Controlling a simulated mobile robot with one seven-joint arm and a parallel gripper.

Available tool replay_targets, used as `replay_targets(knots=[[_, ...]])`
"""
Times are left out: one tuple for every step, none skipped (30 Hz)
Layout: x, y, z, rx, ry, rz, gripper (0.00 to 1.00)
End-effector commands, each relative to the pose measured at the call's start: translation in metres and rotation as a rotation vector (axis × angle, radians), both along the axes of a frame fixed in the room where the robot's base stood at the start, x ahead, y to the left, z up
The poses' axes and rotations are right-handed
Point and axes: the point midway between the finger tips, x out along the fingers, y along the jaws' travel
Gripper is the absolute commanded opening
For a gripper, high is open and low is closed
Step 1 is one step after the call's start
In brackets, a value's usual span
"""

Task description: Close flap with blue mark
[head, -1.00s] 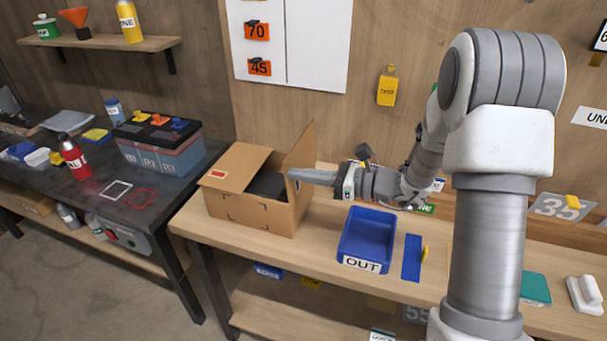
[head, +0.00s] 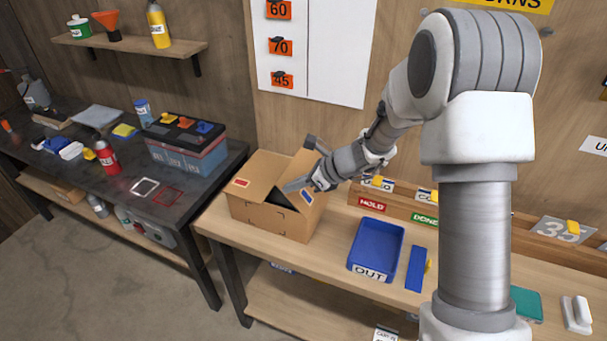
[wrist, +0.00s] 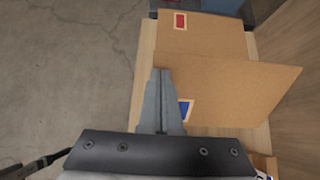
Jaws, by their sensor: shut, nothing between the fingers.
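The cardboard box (head: 265,215) stands on the wooden bench. Its flap with the red mark (head: 241,182) lies over the left part of the opening. The flap with the blue mark (head: 301,166) is on the right side, raised and tilted inward over the box; a dark gap shows between the flaps. My gripper (head: 287,187) is shut and empty, its tip at the box top beside the blue-marked flap. In the wrist view my gripper (wrist: 160,75) lies against or just over this flap (wrist: 235,90), next to the blue mark (wrist: 185,109). I cannot tell whether they touch.
A blue OUT tray (head: 377,245) and a blue strip (head: 415,268) lie right of the box. A rail with labels (head: 400,205) runs behind them. The dark table (head: 110,205) at left holds a battery (head: 187,150) and a red bottle (head: 106,155).

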Motion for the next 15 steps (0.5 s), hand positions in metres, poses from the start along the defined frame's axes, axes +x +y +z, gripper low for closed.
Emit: replay_targets(knots=[[0.001,0.007,0.003,-0.042,0.012,0.007,0.00],[0.002,0.009,0.001,-0.065,0.021,0.006,0.00],[0.003,0.010,-0.003,-0.056,0.023,0.000,0.00],[0.004,0.012,-0.005,-0.054,0.024,0.000,0.00],[0.005,0.014,-0.007,-0.053,0.024,-0.001,0.00],[0.006,0.016,-0.009,-0.052,0.024,-0.002,0.00],[0.006,0.018,-0.011,-0.052,0.024,-0.002,0.00],[0.007,0.020,-0.013,-0.052,0.024,-0.001,0.00],[0.008,0.022,-0.015,-0.051,0.022,-0.001,0.00],[0.008,0.024,-0.017,-0.051,0.024,-0.001,0.00],[0.009,0.026,-0.018,-0.056,0.023,0.000,0.00],[0.010,0.030,-0.019,-0.096,0.031,0.007,0.00],[0.010,0.031,-0.021,-0.122,0.040,0.007,0.00],[0.011,0.033,-0.023,-0.144,0.048,0.007,0.00],[0.011,0.034,-0.026,-0.176,0.059,0.008,0.00]])
